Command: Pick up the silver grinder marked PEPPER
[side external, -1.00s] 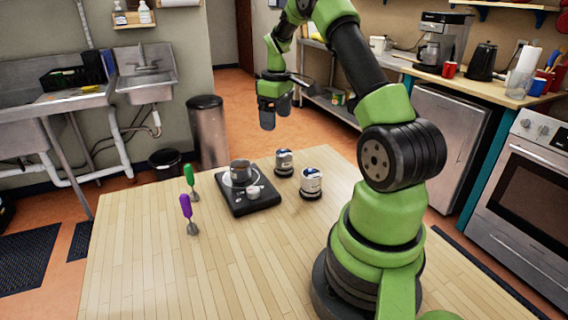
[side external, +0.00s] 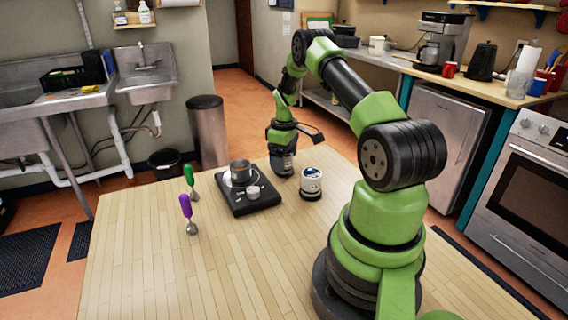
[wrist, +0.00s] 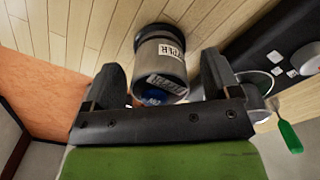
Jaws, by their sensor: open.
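The silver grinder (wrist: 160,62) stands upright on the table between my open fingers in the wrist view. Its white label reads partly as "PPER", and it has a dark base and some blue on its top end. My gripper (wrist: 161,80) has one finger on each side of it, and I cannot tell whether either touches. In the side view my gripper (side external: 282,150) is down over this back grinder and mostly hides it. A second silver grinder (side external: 312,183) with a white label stands just in front and to the right; its lettering is too small to read.
The front of the wooden table (side external: 215,275) is clear.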

